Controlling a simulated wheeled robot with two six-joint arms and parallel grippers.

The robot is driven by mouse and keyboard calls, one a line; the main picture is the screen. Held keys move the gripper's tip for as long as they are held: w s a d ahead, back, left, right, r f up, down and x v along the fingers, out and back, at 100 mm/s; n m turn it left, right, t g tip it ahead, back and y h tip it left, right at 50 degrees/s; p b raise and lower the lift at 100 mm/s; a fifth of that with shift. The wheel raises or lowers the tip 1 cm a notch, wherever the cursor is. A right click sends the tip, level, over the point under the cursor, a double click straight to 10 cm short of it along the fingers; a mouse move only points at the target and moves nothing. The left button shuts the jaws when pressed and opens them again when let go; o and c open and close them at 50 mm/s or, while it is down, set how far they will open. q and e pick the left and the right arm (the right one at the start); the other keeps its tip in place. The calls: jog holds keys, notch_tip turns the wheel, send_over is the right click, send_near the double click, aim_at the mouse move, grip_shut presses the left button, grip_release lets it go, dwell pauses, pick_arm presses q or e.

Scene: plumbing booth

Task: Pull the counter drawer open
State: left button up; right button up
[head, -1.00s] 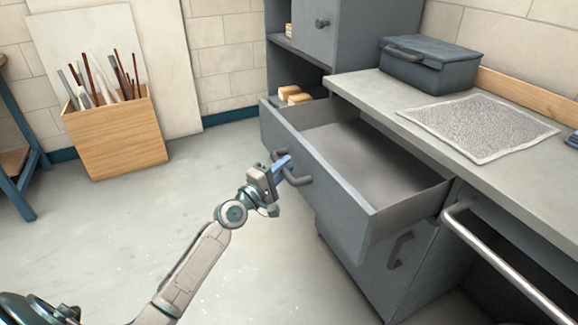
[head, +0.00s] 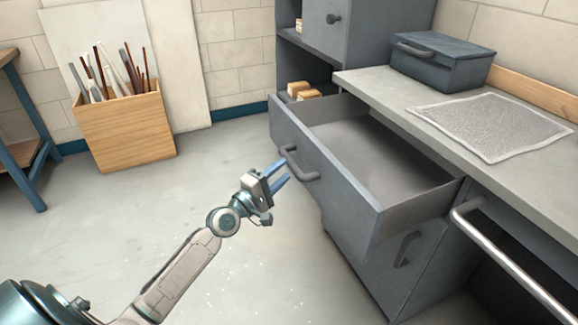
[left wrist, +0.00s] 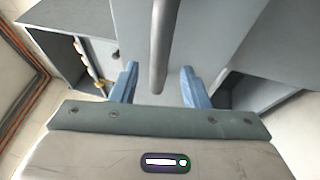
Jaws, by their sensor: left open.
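The grey counter drawer (head: 330,172) stands pulled well out from under the counter, and its inside looks empty. Its dark bar handle (head: 299,164) is on the front panel. My left gripper (head: 281,175) is open just in front of the handle, a small gap away from it. In the left wrist view the handle (left wrist: 163,50) lies beyond and between the two blue fingers (left wrist: 157,85), not gripped. My right gripper is in neither view.
A closed cabinet door (head: 385,262) with its own handle is below the drawer. A metal rail (head: 510,262) runs at the right. A toolbox (head: 442,62) and a mesh mat (head: 490,125) lie on the counter (head: 400,97). A wooden bin (head: 125,133) stands at the back left. The floor between is clear.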

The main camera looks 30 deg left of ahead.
pick_arm(q)
jog(key=v, duration=0.6)
jog(key=shift+b, duration=0.35)
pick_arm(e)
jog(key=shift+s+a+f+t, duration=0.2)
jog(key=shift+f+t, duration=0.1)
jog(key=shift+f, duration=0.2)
pick_arm(q)
jog(key=shift+s, duration=0.1)
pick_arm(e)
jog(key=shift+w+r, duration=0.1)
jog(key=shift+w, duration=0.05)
